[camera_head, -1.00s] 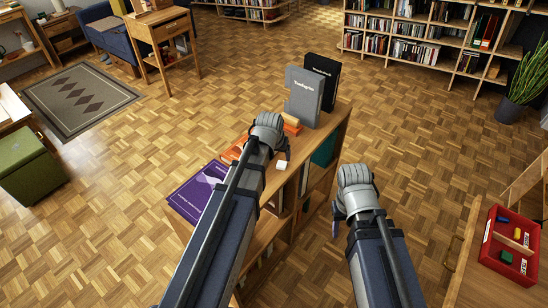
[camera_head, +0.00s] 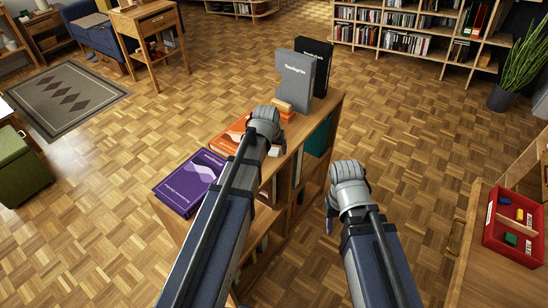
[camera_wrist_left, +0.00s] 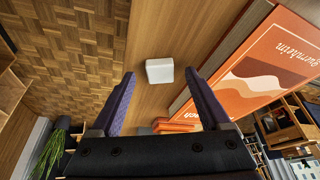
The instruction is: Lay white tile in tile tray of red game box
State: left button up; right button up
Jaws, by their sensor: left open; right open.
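The small white tile (camera_head: 274,151) lies on the wooden top of the low bookcase, just below my left gripper (camera_head: 264,122) in the head view. In the left wrist view the tile (camera_wrist_left: 159,71) lies between and slightly beyond the tips of the open, empty fingers. No contact shows. My right gripper (camera_head: 345,185) is open and empty, above the floor right of the bookcase. The red game box (camera_head: 511,249) sits on the wooden desk at the right edge, open, with a wooden divider and blue, yellow and green pieces. I cannot tell which compartment is the tile tray.
On the bookcase (camera_head: 318,140) lie a purple book (camera_head: 190,182) and an orange book (camera_head: 228,137). A grey book (camera_head: 295,80) and a black one (camera_head: 318,62) stand at its far end. Parquet floor separates the bookcase from the desk (camera_head: 485,270).

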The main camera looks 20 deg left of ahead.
pick_arm(q)
jog(key=shift+w+f, duration=0.2)
jog(key=shift+f, duration=0.3)
jog(key=shift+r, duration=0.1)
jog(key=shift+c, duration=0.2)
grip_shut()
